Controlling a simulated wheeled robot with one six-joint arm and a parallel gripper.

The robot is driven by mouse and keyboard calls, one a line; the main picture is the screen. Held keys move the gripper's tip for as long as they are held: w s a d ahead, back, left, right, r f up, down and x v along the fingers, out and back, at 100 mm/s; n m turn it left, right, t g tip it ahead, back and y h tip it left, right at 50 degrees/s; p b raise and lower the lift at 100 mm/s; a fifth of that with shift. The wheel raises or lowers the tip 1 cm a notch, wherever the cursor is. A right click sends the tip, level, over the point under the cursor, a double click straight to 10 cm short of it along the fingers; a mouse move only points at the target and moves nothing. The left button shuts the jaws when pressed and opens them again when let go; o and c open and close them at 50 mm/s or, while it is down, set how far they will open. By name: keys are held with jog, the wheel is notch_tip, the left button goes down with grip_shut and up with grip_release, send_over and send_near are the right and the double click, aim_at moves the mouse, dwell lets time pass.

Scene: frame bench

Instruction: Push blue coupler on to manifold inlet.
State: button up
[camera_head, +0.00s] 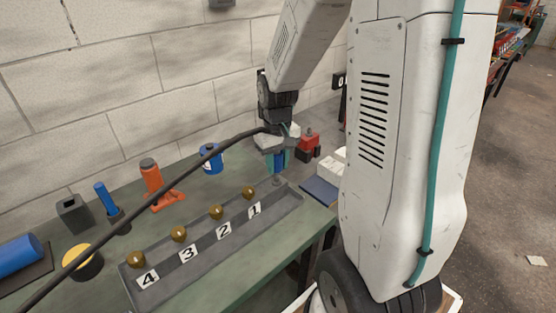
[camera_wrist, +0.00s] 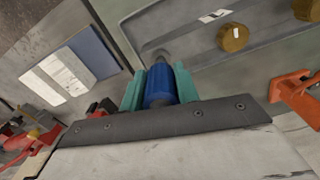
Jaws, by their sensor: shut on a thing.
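The manifold (camera_head: 210,262) is a long grey block on the green bench, with several brass knobs and labels 1 to 4. Its grey inlet stub (camera_wrist: 161,56) is at the end beside label 1 and also shows in the head view (camera_head: 277,181). My gripper (camera_wrist: 160,88) is shut on the blue coupler (camera_wrist: 159,87), between its teal fingers. In the head view my gripper (camera_head: 277,162) is above that end of the manifold, with the coupler roughly upright over the stub. The coupler's lower end meets the stub in the picture; I cannot tell how far on it is.
A red device (camera_head: 308,144) stands behind my gripper. A dark blue book (camera_head: 320,190) lies to the right by the bench edge. An orange tool (camera_head: 154,185), a blue can (camera_head: 211,159) and a blue cylinder (camera_head: 105,196) stand behind the manifold. A black cable crosses in front.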

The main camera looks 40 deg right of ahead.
jog(key=shift+f, duration=1.45)
jog(key=o, duration=1.2)
jog(key=shift+c, duration=0.2)
jog(key=shift+r, duration=0.1)
notch_tip(320, 180, up, 8)
jog(key=shift+f, duration=0.2)
jog(key=s+a+r+n, duration=0.1)
jog(key=s+a+r, duration=0.4)
jog(key=s+a, duration=0.2)
jog(key=s+a+r+t, duration=0.1)
jog(key=s+a+r, duration=0.5)
jog(key=s, duration=0.6)
jog(key=shift+a+n, duration=0.4)
jog(key=shift+a, duration=0.25)
